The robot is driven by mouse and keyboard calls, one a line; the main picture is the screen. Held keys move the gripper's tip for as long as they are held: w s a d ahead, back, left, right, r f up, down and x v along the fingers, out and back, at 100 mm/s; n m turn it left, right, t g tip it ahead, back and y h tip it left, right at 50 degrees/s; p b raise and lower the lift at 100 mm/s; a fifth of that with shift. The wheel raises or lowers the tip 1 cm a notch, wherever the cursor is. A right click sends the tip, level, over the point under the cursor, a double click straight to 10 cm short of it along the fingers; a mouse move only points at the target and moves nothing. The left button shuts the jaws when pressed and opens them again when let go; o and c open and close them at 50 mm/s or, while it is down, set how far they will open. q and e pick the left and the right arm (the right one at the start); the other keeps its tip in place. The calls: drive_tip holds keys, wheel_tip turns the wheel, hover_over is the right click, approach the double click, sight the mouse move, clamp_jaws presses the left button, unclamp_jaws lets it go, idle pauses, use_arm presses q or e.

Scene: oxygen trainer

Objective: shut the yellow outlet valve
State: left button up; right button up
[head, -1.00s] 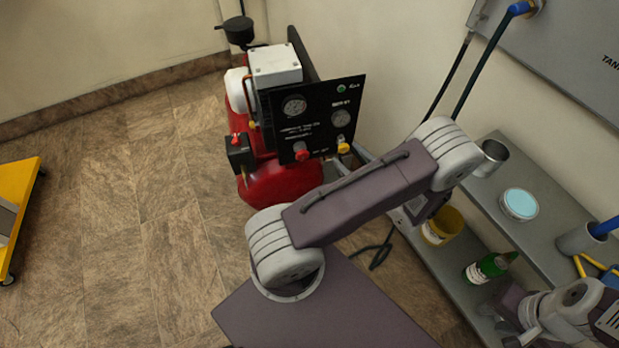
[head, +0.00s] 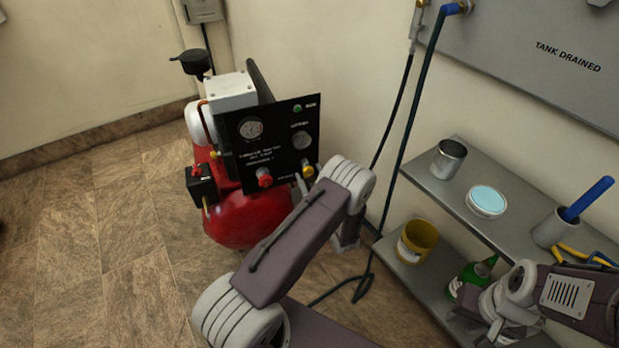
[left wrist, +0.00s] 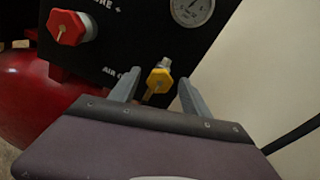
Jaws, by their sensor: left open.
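The yellow outlet valve (head: 307,171) sits at the lower right of the black panel (head: 250,150) on the red compressor. In the left wrist view the yellow valve (left wrist: 158,80) shows between the two grey fingertips of my left gripper (left wrist: 157,90). The fingers are apart, one on each side of the valve in the picture; I cannot tell whether they touch it. In the head view my left arm mostly hides this gripper. My right gripper is at the lower right, by the shelf; its jaws are not clear.
A red knob (head: 264,178) is left of the valve, with gauges above. At right, a grey shelf (head: 425,178) holds a metal cup (head: 449,158), a blue-topped dish (head: 486,201) and a yellow tub (head: 417,241). Dark hoses (head: 392,140) hang by the wall.

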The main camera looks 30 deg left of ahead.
use_arm(q)
drive_tip(key=shift+w+a, duration=0.15)
clamp_jaws()
